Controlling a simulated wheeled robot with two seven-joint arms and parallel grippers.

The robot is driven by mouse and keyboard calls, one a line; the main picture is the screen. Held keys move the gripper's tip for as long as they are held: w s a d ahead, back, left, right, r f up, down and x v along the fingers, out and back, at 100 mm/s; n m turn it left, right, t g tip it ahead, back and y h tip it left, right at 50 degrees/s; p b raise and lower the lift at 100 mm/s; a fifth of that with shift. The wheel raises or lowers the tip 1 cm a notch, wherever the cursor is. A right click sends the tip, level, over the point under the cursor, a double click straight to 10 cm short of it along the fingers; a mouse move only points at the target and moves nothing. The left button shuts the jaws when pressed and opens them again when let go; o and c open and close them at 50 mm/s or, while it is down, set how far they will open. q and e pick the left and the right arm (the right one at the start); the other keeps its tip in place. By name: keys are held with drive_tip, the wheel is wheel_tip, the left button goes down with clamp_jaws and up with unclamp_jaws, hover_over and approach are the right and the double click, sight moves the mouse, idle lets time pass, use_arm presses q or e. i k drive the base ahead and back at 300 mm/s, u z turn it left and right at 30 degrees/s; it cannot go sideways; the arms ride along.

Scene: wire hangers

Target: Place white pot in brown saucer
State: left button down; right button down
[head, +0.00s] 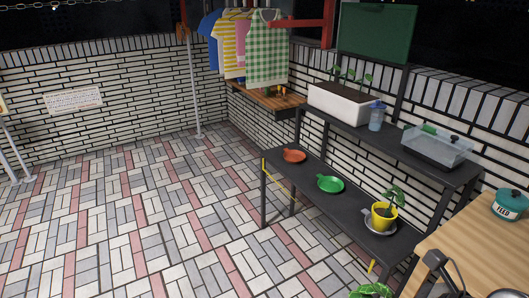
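The only white planting container I see is a long white planter (345,106) with dark soil and small green seedlings. It stands on the upper shelf of the black rack. No small round white pot shows. A reddish-brown saucer (294,156) lies empty at the far left end of the lower shelf.
The lower shelf (308,173) also holds an empty green saucer (330,184) and a yellow pot (383,216) on a grey saucer. A clear box (437,150) stands on the upper shelf. A wooden table (470,245) is at the right. The tiled floor at left is open.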

sight(294, 158)
drive_tip(key=u, duration=0.55)
drive_tip(key=i, duration=2.75)
drive_tip(key=z, duration=1.05)
drive_tip(key=i, duration=0.5)
drive_tip(key=z, duration=0.2)
